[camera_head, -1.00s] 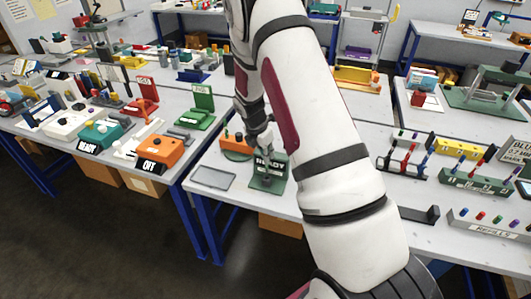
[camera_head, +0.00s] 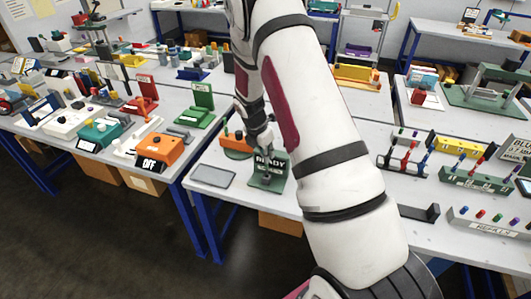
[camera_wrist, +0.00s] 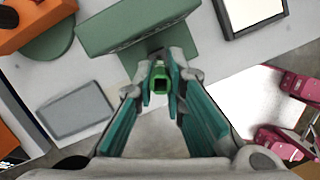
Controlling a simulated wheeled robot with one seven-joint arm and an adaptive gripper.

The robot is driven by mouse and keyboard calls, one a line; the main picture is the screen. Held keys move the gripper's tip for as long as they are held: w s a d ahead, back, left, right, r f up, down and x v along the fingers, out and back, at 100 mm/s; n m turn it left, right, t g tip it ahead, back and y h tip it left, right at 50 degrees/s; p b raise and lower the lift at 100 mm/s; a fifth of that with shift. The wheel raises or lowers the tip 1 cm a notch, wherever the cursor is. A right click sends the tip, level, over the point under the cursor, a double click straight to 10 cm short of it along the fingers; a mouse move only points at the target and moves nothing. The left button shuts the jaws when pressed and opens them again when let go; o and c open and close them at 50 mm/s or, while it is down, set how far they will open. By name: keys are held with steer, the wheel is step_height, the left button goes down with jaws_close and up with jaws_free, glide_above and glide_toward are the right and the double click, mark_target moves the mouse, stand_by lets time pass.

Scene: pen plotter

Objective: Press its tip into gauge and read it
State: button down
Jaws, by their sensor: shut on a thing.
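The gauge is a dark green stand (camera_head: 279,176) with a sign that reads READY, on the front table. In the wrist view its green panel (camera_wrist: 118,24) fills the top middle.
A shallow grey tray (camera_head: 212,177) lies left of the gauge. An orange block (camera_head: 235,149) stands behind it to the left. Racks of coloured pens (camera_head: 403,155) stand to the right, past my arm. The table's front edge is close.

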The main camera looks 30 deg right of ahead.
mark_target(266, 168)
steer(key=shift+f+b, duration=0.45)
steer(key=shift+f, duration=1.3)
steer(key=shift+r, duration=0.1)
steer(key=shift+r+p, duration=0.75)
steer(key=shift+r, duration=2.35)
steer(key=w+a+r+m+g+y, duration=0.1)
steer(key=a+r+m+g, duration=0.1)
steer(key=a+m, duration=0.7)
steer(key=w+a+r+m+g+y, duration=0.1)
steer(key=a+r+m+y, duration=0.1)
steer(key=a+m, duration=0.8)
steer(key=shift+w+a+m+g, duration=0.25)
steer(key=shift+m+g, duration=0.15)
steer(key=shift+m, duration=0.4)
